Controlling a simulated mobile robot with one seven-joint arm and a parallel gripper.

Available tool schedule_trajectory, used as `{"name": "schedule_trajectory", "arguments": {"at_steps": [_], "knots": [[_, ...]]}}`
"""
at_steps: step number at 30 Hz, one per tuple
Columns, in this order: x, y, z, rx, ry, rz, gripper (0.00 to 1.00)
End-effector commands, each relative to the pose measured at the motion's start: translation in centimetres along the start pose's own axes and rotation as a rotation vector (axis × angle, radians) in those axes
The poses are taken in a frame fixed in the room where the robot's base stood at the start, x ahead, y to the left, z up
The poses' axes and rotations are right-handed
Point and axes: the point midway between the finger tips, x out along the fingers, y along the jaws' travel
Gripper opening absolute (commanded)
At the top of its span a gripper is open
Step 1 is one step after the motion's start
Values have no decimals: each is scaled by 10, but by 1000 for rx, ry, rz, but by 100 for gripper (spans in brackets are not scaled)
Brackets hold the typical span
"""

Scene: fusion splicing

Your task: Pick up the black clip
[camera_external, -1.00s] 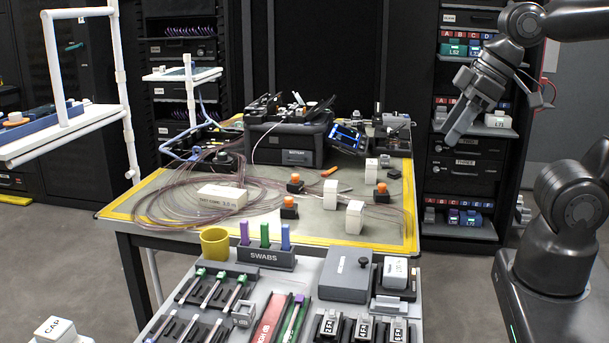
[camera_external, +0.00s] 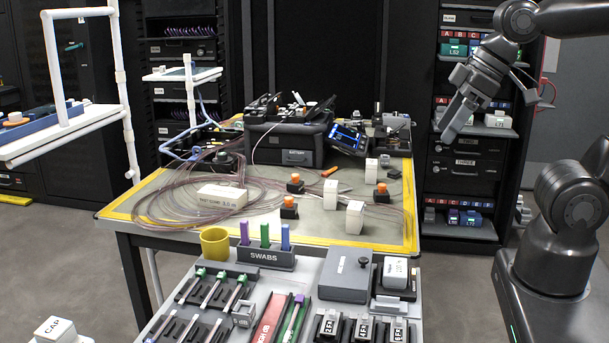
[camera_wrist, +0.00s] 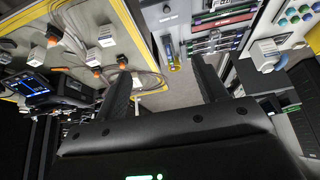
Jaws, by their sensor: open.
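My gripper (camera_external: 449,132) hangs in the air right of the work table, in front of the rear shelf, pointing down and left. In the wrist view its two fingers stand apart with nothing between them (camera_wrist: 162,84). No single object is plainly the black clip. Small black pieces with orange tops, one at the table's front (camera_external: 289,212), one at right (camera_external: 381,196) and one further back (camera_external: 294,187), sit on the mat. Black holders with white labels, such as the 2FX one (camera_external: 328,327), sit in the front tray. I cannot tell which is meant. My gripper is apart from all of them.
The yellow-edged table (camera_external: 405,246) bears white boxes (camera_external: 355,217), coiled fibre (camera_external: 160,205) and a black splicer case (camera_external: 287,145). The grey front tray (camera_external: 300,270) holds a yellow cup (camera_external: 215,242) and a swab holder (camera_external: 265,257). Air above the table's right front is clear.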

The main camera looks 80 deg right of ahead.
Motion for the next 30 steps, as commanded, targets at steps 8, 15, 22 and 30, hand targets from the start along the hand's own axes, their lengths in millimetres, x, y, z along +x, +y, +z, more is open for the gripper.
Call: {"name": "schedule_trajectory", "arguments": {"at_steps": [8, 15, 22, 30], "knots": [[13, 51, -60, 84, -79, 33, 65], [38, 121, -108, 165, -149, 60, 65], [70, 206, -134, 244, -213, 85, 65], [113, 319, -133, 334, -290, 110, 65]]}}
